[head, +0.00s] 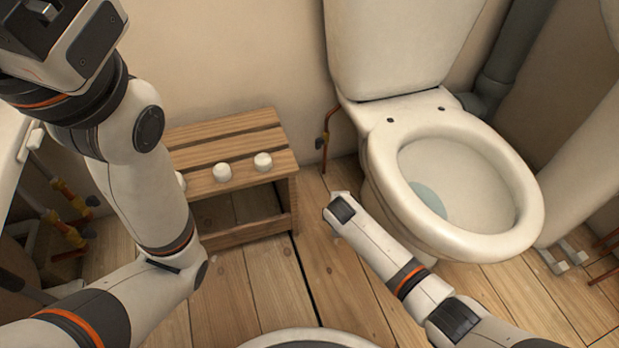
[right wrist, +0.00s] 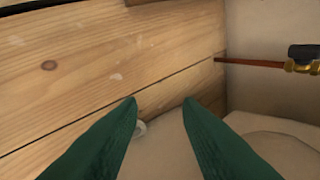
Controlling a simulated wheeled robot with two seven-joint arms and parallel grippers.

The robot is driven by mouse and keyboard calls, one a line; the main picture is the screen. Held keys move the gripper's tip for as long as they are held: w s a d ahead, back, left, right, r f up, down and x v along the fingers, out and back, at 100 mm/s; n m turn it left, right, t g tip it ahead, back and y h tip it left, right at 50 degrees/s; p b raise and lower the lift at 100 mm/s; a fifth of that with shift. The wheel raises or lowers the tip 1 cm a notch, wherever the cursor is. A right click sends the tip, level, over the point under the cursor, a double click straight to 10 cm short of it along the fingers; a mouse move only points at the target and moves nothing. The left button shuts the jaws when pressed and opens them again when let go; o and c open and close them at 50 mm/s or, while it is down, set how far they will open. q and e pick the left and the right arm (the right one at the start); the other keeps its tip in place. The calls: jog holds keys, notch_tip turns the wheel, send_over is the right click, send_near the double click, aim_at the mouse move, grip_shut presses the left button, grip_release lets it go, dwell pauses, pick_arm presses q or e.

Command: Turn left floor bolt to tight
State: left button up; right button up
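The toilet (head: 455,185) stands on the wooden floor at the right of the head view. In the right wrist view, the cream foot of the toilet (right wrist: 165,148) meets the floorboards. A small pale round piece, seemingly the left floor bolt (right wrist: 140,128), shows there beside the tip of the left-hand finger, partly hidden by it. My right gripper (right wrist: 160,103) is open, its two green fingers apart with nothing held between them. In the head view my right arm reaches down beside the toilet's left side, and its fingers are hidden. My left arm is raised at the left; its fingers are out of frame.
A slatted wooden stool (head: 225,148) with white caps (head: 222,172) stands left of the toilet. A copper pipe (head: 325,140) with a valve rises by the wall; the pipe (right wrist: 250,63) also shows in the right wrist view. Floor (head: 275,275) between stool and toilet is clear.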

jog(key=a+r+m+t+y+p, duration=0.2)
jog(key=a+r+t+y, duration=0.3)
jog(key=r, duration=0.9)
jog(key=shift+a+m+t+y, duration=0.3)
jog(key=shift+a+m+y, duration=0.35)
jog(key=shift+a, duration=0.95)
jog(key=shift+o, duration=0.6)
jog(key=shift+r, duration=0.1)
